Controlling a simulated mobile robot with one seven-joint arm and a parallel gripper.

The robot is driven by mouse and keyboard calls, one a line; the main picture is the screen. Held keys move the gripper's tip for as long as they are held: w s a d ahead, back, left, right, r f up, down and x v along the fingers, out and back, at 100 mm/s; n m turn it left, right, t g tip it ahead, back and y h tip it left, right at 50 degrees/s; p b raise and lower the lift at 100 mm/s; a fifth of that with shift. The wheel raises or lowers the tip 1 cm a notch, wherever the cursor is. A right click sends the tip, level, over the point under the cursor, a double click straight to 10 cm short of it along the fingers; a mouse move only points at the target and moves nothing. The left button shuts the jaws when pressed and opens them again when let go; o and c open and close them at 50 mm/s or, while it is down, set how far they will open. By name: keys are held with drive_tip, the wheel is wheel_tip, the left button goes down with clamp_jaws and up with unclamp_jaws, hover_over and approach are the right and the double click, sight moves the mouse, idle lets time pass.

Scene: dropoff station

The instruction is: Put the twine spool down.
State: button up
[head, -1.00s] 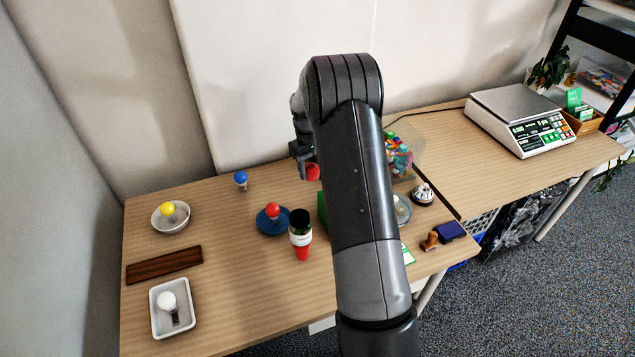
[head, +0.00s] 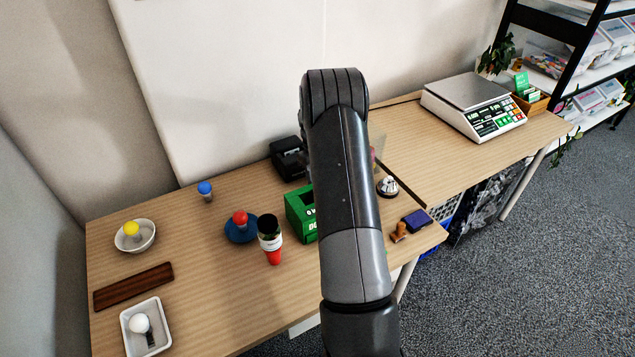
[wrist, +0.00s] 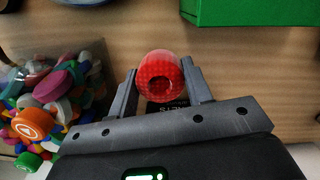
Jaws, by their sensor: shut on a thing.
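The twine spool (wrist: 160,70) is red with a dark hole in its end. In the wrist view it sits between the two fingers of my gripper (wrist: 158,76), which is shut on it. Wooden tabletop (wrist: 230,65) shows behind and around it; I cannot tell whether the spool touches the table. A black piece with pale lettering (wrist: 167,105) shows just below the spool. In the head view my arm hides the gripper and the spool.
A clear tub of coloured pieces (wrist: 62,85) is left of the gripper in the wrist view. A green box (head: 300,212), a black device (head: 288,158), a dark-topped red item (head: 270,240) and a bell (head: 387,186) stand near my arm. Bare wood (head: 190,235) lies left.

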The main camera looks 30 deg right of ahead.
drive_tip(key=shift+f, duration=1.55)
drive_tip(key=o, duration=1)
drive_tip(key=shift+f, duration=0.15)
drive_tip(key=shift+c, duration=0.2)
